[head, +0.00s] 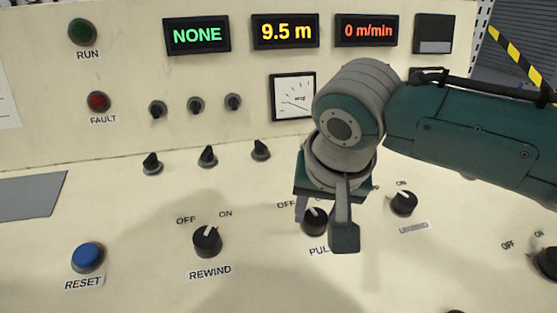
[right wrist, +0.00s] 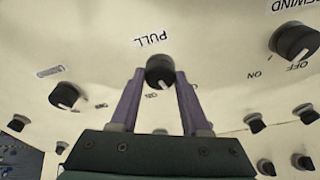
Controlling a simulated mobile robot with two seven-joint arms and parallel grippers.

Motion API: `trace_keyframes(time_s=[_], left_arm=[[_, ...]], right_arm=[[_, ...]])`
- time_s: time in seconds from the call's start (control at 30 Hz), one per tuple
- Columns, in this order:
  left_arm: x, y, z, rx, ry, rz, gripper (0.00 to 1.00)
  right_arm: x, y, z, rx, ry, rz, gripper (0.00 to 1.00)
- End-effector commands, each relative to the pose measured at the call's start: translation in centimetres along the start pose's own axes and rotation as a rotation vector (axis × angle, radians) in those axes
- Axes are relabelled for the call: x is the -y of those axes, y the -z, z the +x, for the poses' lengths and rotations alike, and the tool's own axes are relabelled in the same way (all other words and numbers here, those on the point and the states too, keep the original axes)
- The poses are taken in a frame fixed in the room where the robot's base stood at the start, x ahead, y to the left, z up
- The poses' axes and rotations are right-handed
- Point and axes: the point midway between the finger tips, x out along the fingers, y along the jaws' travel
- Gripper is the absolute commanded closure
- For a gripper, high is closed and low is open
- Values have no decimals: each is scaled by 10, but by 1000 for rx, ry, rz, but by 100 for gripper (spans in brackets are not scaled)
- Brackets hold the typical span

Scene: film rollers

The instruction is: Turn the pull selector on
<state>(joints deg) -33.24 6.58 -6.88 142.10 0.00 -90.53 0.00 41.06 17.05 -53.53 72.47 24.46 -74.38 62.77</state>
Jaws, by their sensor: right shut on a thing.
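The pull selector (head: 315,223) is a black round knob with a white pointer mark on the cream panel, above the PULL label. In the right wrist view the same knob (right wrist: 159,68) sits between the two purple fingers, its white mark on the side facing the gripper and slightly toward OFF. My right gripper (head: 322,231) is shut on the knob, one finger on each side. Its near finger and wrist hide part of the knob and its ON marking in the head view. My left gripper is not in view.
The rewind selector (head: 207,241) stands to the left and another selector (head: 403,203) to the right, both close. A blue reset button (head: 88,257) is farther left. Small black knobs (head: 208,156) line the panel behind. The display (head: 197,35) reads NONE.

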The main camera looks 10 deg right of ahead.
Motion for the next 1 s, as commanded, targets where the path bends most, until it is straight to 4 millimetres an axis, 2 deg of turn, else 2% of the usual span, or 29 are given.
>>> trace_keyframes(time_s=[0.03, 0.1, 0.4, 0.7, 1.0], left_arm=[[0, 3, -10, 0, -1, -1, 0], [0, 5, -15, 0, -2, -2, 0], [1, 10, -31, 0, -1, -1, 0], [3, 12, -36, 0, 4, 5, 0], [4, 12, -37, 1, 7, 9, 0]], right_arm=[[0, -1, -4, 7, -9, 42, 100], [1, -1, -4, 8, -19, 107, 100], [2, -1, -2, 7, -66, 387, 100], [1, -1, 0, 5, -106, 627, 100], [1, 0, 0, 2, -130, 773, 100]])
